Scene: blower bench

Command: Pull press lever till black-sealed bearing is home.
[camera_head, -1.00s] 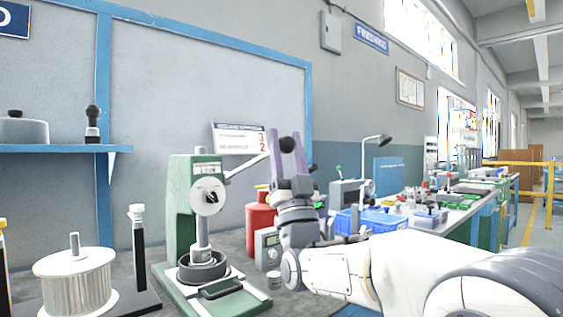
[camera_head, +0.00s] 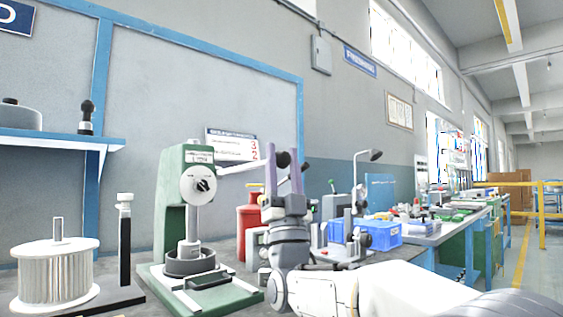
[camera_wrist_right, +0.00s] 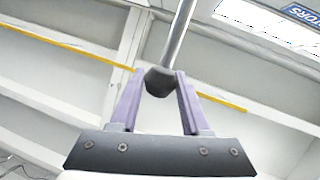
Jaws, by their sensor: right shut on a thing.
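The green arbor press (camera_head: 171,215) stands on the bench at the left of centre in the head view, with a round white hub (camera_head: 198,184) on its head. Its lever (camera_head: 238,168) runs right from the hub to a dark knob (camera_head: 283,160). My right gripper (camera_head: 283,172) is shut on that knob; the right wrist view shows the knob (camera_wrist_right: 160,82) between the purple fingers. The press ram (camera_head: 189,230) reaches down into a dark grey round housing (camera_head: 190,261) on the press base. I cannot make out the black-sealed bearing. My left gripper is not in view.
A white finned rotor (camera_head: 58,272) and a black post (camera_head: 125,240) stand left of the press. A red canister (camera_head: 248,222) stands behind right. A blue bin (camera_head: 378,234) lies farther right. A blue shelf (camera_head: 55,143) is on the wall.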

